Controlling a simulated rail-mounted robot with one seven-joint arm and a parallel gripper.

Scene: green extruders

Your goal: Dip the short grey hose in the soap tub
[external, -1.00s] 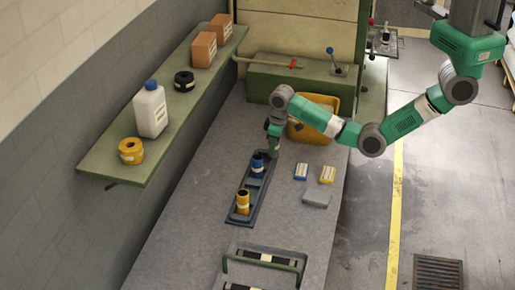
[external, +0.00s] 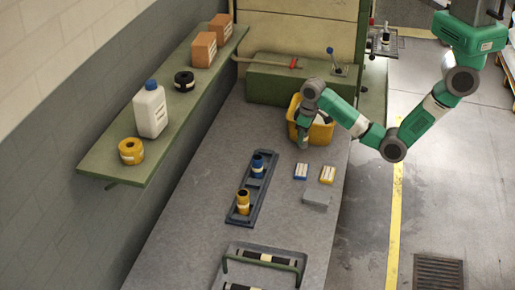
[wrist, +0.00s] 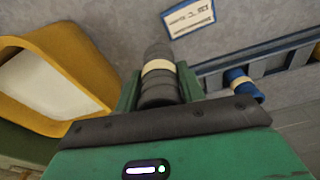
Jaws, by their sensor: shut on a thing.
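The short grey hose (wrist: 158,72), dark and ribbed with a cream band, is between the green fingers of my gripper (wrist: 158,92) in the wrist view. My gripper (external: 303,142) is shut on it and is just in front of the yellow soap tub's left side in the external view. The soap tub (external: 326,133) stands on the bench, and its pale contents show. In the wrist view the tub (wrist: 88,58) is to the left of the hose, which is outside it. My gripper hides part of the tub in the external view.
A blue rack (external: 254,188) holds a blue-banded hose (external: 257,168) and a yellow hose (external: 243,203). A green-handled tray (external: 262,248) is at the front. A shelf (external: 105,155) runs along the left.

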